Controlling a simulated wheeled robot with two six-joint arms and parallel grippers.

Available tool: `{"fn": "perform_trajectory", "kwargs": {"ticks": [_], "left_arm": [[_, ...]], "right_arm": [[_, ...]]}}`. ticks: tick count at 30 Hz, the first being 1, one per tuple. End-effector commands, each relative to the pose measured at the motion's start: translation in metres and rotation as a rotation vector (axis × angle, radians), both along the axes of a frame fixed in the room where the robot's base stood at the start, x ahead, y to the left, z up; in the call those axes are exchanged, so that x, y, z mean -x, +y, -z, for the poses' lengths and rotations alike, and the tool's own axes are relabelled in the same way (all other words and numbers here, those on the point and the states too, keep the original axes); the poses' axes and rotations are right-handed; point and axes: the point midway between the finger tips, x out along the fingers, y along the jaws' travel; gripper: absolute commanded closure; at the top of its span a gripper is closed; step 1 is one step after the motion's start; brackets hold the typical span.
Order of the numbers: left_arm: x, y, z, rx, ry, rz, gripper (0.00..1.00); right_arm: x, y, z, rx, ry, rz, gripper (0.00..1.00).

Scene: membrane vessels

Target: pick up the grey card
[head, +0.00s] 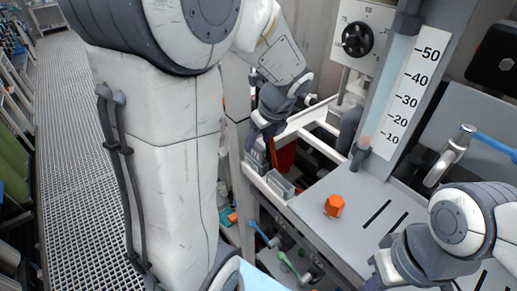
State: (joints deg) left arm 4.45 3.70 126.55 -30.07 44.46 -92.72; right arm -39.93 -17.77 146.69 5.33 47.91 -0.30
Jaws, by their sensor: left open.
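I cannot make out a grey card for certain. Small grey open holders (280,184) sit on the pale frame below my left gripper. My left gripper (259,146) points down over the near corner of that frame, close to the holders, and its jaws are apart. No object shows clearly between its fingers, though the area under them is partly hidden. My right arm is at the lower right. Its gripper end (380,275) is only partly seen at the bottom edge, and its jaws cannot be read.
A grey bench top (343,233) with dark slots bears an orange hexagonal knob (334,206). A scaled level gauge (412,85) and a box with a black dial (357,39) stand behind. A red part (285,157) lies inside the frame. Blue (262,234) and green handles (289,265) are below.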

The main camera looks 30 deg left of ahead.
Motion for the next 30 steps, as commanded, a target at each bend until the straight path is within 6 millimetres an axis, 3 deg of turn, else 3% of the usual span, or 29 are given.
{"fn": "perform_trajectory", "kwargs": {"ticks": [6, 15, 16, 20, 30], "left_arm": [[-0.003, 0.009, 0.030, -0.001, 0.005, 0.001, 0.40], [-0.004, 0.009, 0.035, 0.001, 0.001, 0.003, 0.40], [-0.004, 0.009, 0.035, 0.001, 0.001, 0.003, 0.48], [-0.004, 0.009, 0.034, 0.001, 0.001, 0.003, 0.97], [-0.005, 0.009, 0.034, 0.000, -0.001, 0.004, 1.00]], "right_arm": [[0.000, 0.000, -0.007, 0.000, 0.000, -0.001, 1.00], [0.000, 0.000, -0.006, 0.000, 0.000, -0.001, 1.00], [0.000, 0.000, -0.006, 0.000, 0.000, -0.001, 1.00], [0.000, 0.000, -0.006, 0.000, 0.000, -0.001, 1.00], [0.000, 0.000, -0.006, 0.000, 0.000, -0.001, 1.00]]}}
